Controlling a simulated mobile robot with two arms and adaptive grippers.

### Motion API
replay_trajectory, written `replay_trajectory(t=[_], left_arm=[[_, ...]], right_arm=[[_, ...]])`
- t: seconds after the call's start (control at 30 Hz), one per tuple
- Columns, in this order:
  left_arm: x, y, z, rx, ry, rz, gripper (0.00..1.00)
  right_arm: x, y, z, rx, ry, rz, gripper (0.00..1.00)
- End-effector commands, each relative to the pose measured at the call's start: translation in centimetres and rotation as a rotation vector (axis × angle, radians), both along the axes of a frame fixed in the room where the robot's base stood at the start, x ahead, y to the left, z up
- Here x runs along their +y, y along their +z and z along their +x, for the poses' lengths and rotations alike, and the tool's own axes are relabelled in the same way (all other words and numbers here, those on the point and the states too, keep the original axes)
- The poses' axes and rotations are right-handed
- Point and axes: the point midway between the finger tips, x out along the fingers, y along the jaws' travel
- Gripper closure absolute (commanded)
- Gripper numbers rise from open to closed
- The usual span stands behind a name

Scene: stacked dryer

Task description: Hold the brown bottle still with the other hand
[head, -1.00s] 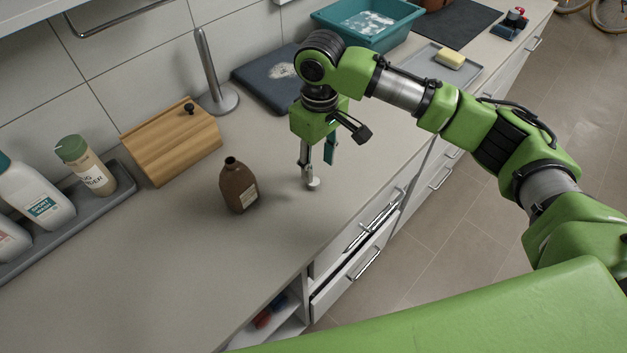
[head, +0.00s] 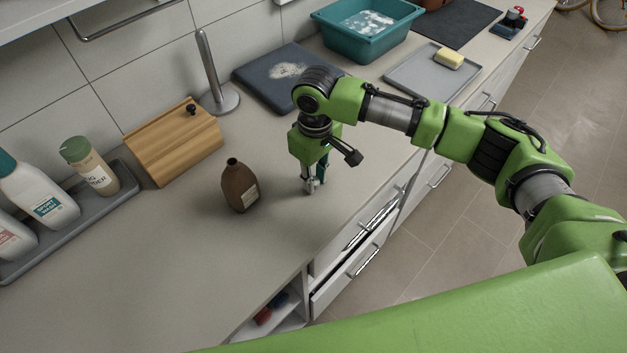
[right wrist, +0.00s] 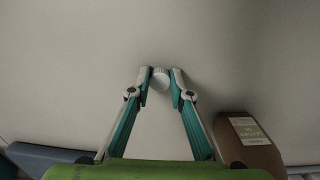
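The brown bottle (head: 240,186) stands upright on the counter with its neck open and a pale label on its side. It also shows in the right wrist view (right wrist: 250,150) at the lower right, to the right of my fingers. My right gripper (head: 313,184) points down at the counter, to the right of the bottle and apart from it. In the right wrist view its fingertips (right wrist: 161,78) are close together on both sides of a small white cap (right wrist: 161,79). I cannot tell whether they press on it. My left gripper is not in view.
A wooden box (head: 174,146) and a grey tray (head: 75,225) with several containers stand left of the bottle. A metal holder (head: 216,90), a dark board (head: 262,88) and a teal basin (head: 368,45) are behind. The counter in front of the bottle is clear.

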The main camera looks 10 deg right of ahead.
Motion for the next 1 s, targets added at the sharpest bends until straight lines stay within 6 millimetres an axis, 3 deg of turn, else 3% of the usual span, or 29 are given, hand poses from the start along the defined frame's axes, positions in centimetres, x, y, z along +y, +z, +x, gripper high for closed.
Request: replay_trajectory(t=[0.43, 0.63, 0.9, 1.0], left_arm=[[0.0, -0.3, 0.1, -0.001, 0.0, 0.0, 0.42], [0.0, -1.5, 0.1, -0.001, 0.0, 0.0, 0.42], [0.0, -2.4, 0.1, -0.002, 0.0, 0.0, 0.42], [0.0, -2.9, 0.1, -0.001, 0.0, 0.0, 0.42]], right_arm=[[0.0, 0.4, 0.0, 0.0, 0.0, 0.0, 0.86], [0.1, 2.7, 0.2, -0.004, 0.0, 0.003, 0.86], [0.5, 8.6, -4.6, -0.005, 0.005, 0.003, 0.86], [0.7, 9.7, -7.0, -0.002, 0.006, 0.002, 0.86]])
